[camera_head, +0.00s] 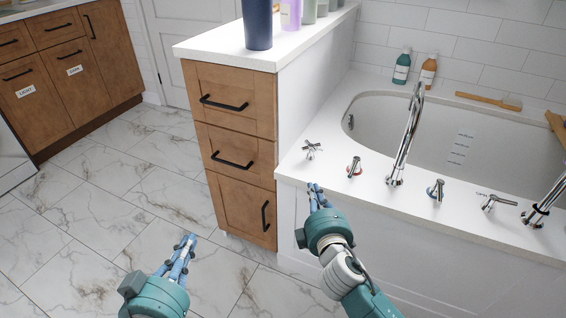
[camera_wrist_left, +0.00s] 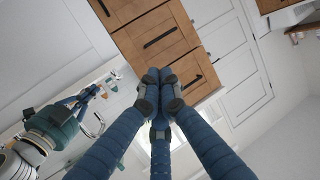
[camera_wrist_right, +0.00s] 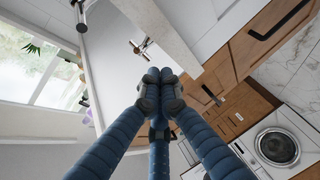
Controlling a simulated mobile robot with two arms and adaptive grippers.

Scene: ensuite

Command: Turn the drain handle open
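Several chrome fittings stand on the white tub deck. The one furthest left is a cross-shaped handle (camera_head: 311,149), which I take as the drain handle, though I can read no label on it. It also shows in the right wrist view (camera_wrist_right: 138,47), just beyond the fingertips. My right gripper (camera_head: 316,192) is in front of the deck's left end, below and apart from this handle. Its fingers are drawn together and empty, as the right wrist view shows (camera_wrist_right: 160,76). My left gripper (camera_head: 186,243) is over the floor, with its fingertips together and empty (camera_wrist_left: 158,76).
A chrome lever (camera_head: 354,168), the spout (camera_head: 402,140) and another lever (camera_head: 437,190) stand right of the cross handle. A wooden drawer cabinet (camera_head: 232,150) with a white counter (camera_head: 275,45) is on the left. The marble floor (camera_head: 120,215) is clear.

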